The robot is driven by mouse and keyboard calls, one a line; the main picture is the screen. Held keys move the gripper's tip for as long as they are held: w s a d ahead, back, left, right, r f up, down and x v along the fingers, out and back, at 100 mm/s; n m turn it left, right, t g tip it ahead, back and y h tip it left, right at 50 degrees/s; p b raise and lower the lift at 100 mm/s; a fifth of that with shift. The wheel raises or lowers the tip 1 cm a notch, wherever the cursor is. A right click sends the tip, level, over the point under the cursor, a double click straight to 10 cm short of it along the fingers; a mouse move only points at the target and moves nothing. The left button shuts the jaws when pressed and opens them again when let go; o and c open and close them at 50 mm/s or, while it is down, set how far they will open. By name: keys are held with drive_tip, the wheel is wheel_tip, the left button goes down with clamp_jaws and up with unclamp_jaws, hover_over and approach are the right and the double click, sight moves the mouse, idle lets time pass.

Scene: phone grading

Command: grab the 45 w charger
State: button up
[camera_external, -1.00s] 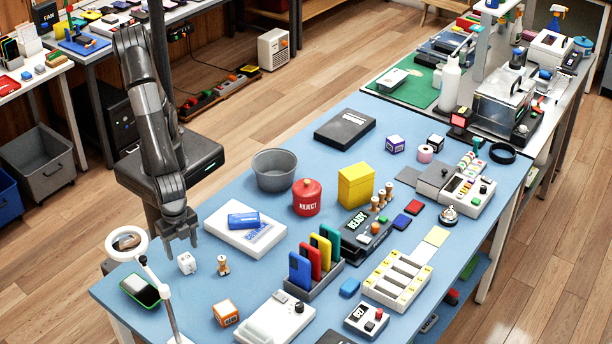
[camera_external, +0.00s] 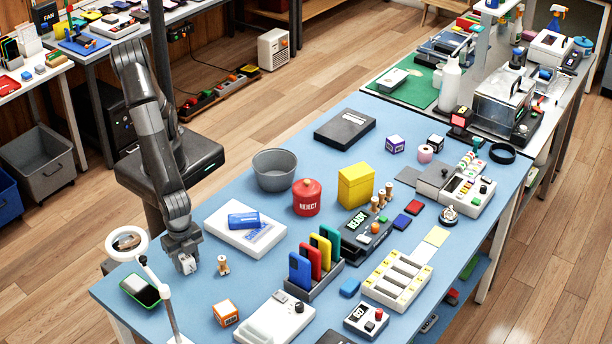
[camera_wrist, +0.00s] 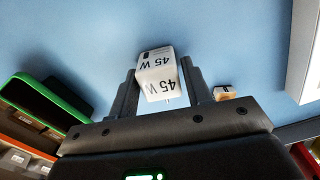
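The 45 W charger is a small white block marked "45 W" (camera_wrist: 157,78). In the wrist view it sits between the two fingers of my gripper (camera_wrist: 160,85), close to their tips. The fingers stand apart on either side of it, and I see no clear grip on it. In the external view my gripper (camera_external: 186,262) is low over the blue table's near left part, and the charger (camera_external: 188,266) shows small and partly hidden between its fingers.
A small wood-and-white peg (camera_external: 223,265) stands just right of my gripper. A green-edged phone (camera_external: 140,290) and a ring lamp (camera_external: 127,243) are at the left. A white box (camera_external: 262,243) lies behind, and an orange cube (camera_external: 226,313) in front.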

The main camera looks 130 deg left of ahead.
drive_tip(key=c, duration=0.7)
drive_tip(key=shift+r, duration=0.1)
